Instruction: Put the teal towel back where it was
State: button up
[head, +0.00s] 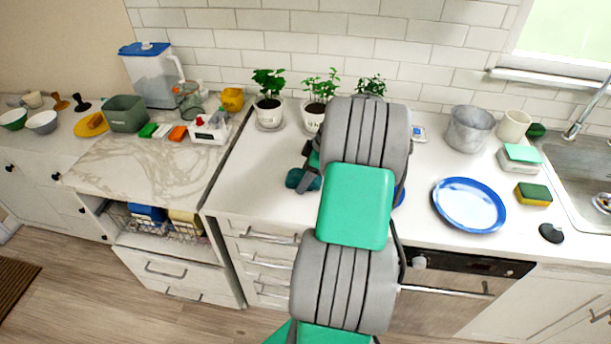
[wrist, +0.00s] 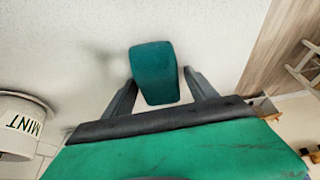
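The teal towel (head: 303,180) is a small dark teal bundle on the white counter, in front of the potted plants. In the wrist view the towel (wrist: 153,73) appears as a rounded block between my two fingers. My gripper (wrist: 160,82) is open around it. The left finger looks close to the towel's side, and a narrow gap shows on the right. I cannot tell whether either finger touches it. In the head view my gripper (head: 308,170) points down at the towel, partly hidden by my arm.
Plant pots (head: 269,112) stand behind my gripper; a pot labelled MINT (wrist: 20,125) is close at the left in the wrist view. A blue plate (head: 470,204) lies right of my arm. The counter's front edge is near. Bare counter (head: 245,165) lies left of the towel.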

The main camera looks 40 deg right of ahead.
jog(key=shift+o, duration=0.5)
jog(key=shift+d+r, duration=0.1)
jog(key=shift+r, duration=0.35)
jog(key=v, duration=1.1)
jog(key=w+a+r+m+h, duration=0.1)
jog(key=w+a+r+m, duration=0.1)
jog(key=a, duration=0.9)
jog(key=w+a+r+m, duration=0.1)
jog(key=w+a+r, duration=0.15)
jog(key=a, duration=0.85)
jog(key=s+a+f+m+h, duration=0.1)
jog(key=s+a+f+m, duration=0.2)
jog(key=s+a, duration=0.8)
jog(key=shift+a+m+t+h, duration=0.3)
jog(key=shift+a+m+h, duration=0.15)
jog(key=shift+m, duration=0.25)
